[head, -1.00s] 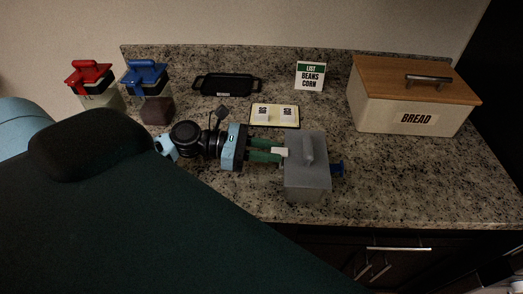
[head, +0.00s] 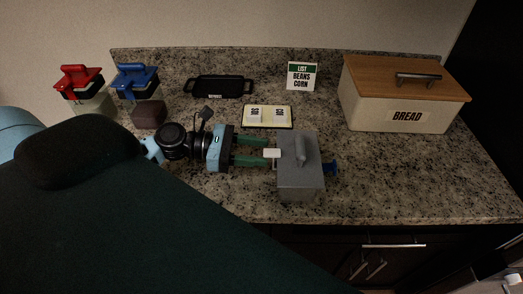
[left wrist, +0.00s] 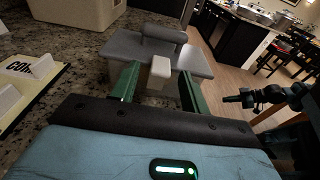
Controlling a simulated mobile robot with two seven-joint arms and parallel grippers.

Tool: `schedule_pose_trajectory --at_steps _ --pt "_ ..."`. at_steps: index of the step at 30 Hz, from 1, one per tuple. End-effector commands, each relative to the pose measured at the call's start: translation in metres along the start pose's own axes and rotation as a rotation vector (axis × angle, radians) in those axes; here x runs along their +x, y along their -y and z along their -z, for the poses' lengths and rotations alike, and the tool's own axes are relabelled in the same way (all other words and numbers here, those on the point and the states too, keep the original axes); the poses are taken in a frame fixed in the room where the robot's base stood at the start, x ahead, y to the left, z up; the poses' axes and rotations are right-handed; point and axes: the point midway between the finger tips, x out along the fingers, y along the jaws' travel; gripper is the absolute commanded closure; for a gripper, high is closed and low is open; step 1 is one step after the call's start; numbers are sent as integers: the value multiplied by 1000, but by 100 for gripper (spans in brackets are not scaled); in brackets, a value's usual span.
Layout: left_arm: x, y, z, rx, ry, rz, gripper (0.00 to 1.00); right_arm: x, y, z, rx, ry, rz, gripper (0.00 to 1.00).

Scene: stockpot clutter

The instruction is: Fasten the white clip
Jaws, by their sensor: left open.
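A grey lidded box (head: 301,178) with a bar handle on top stands near the counter's front edge. The white clip (head: 271,153) sticks out at its left side near the top. In the left wrist view the clip (left wrist: 159,72) is a pale block in front of the grey box (left wrist: 120,45). I cannot tell whether it is latched. My left gripper (head: 268,151) is open and level, pointing right at the box. In the wrist view its green fingers (left wrist: 158,88) lie on either side of the clip, with gaps. A blue clip (head: 331,168) is on the box's right side.
A bread box (head: 370,107), a list card (head: 301,76), a yellow-edged tray (head: 245,122) with two white cards and a black tray (head: 219,87) stand behind. Red-lidded (head: 78,77) and blue-lidded (head: 136,76) containers are at the back left. Counter right of the box is clear.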

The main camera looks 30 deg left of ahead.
Motion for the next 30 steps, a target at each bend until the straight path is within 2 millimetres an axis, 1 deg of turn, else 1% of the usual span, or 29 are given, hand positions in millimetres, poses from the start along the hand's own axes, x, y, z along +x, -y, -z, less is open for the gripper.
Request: schedule_pose_trajectory --at_steps 1,6,13,18,30 --pt "-7 0 3 -3 -5 -1 55 0 0 -3 1 6 1 100" --pt "-31 0 3 -4 -4 0 55 0 1 -6 3 11 2 100" --pt "-55 0 2 -2 -3 0 55 0 2 -6 3 12 2 100" --pt "-62 0 1 0 -2 0 55 0 2 -6 4 13 3 100" --pt "-63 0 1 1 -1 0 55 1 2 -7 4 13 3 100"
